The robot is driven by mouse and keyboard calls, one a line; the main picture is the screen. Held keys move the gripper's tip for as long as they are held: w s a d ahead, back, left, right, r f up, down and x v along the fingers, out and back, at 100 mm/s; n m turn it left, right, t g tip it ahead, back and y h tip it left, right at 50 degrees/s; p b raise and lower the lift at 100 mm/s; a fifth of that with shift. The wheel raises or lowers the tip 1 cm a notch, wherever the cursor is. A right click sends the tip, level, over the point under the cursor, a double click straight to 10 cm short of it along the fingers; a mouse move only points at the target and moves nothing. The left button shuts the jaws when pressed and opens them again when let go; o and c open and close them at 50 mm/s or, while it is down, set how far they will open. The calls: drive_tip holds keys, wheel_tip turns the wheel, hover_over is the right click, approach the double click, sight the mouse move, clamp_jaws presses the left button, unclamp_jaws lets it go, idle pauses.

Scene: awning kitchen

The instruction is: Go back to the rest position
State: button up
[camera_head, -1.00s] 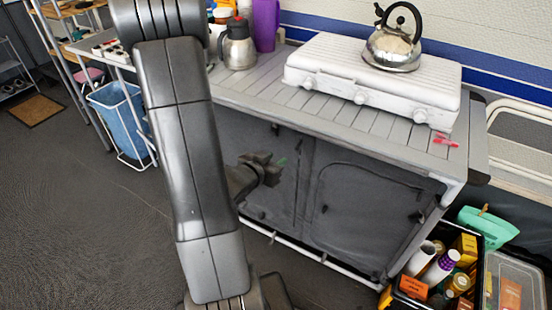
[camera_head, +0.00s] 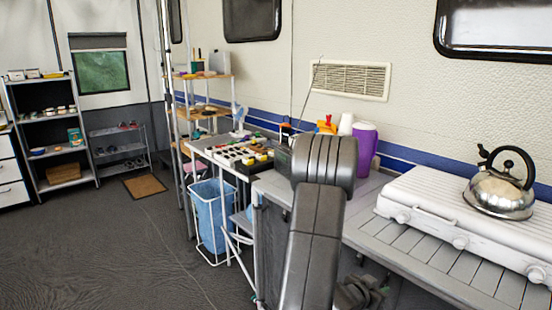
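My arm rises through the lower middle of the view, in front of the slatted counter (camera_head: 425,252). My gripper (camera_head: 362,293) shows only partly, as a dark shape to the right of my arm near the bottom edge. It is in front of the counter's front side. The view does not show whether its fingers are open or shut, and I see nothing clearly held in it.
A white stove (camera_head: 440,214) with a steel kettle (camera_head: 500,192) stands on the counter at right. A purple container (camera_head: 366,146) stands behind my arm. A blue bin (camera_head: 210,215) and shelves (camera_head: 50,135) are at left. The floor (camera_head: 110,250) at lower left is clear.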

drive_tip(key=shift+x, duration=0.85)
drive_tip(key=shift+s+f, duration=0.1)
drive_tip(key=shift+f, duration=0.1)
drive_tip(key=shift+a, duration=0.1)
drive_tip(key=shift+r, duration=0.2)
drive_tip(key=v, duration=1.4)
drive_tip(key=x, duration=1.3)
wheel_tip(320, 180, down, 62)
drive_tip(key=b, duration=2.6)
drive_tip(key=shift+w+d, duration=0.3)
drive_tip(key=shift+d, duration=0.05)
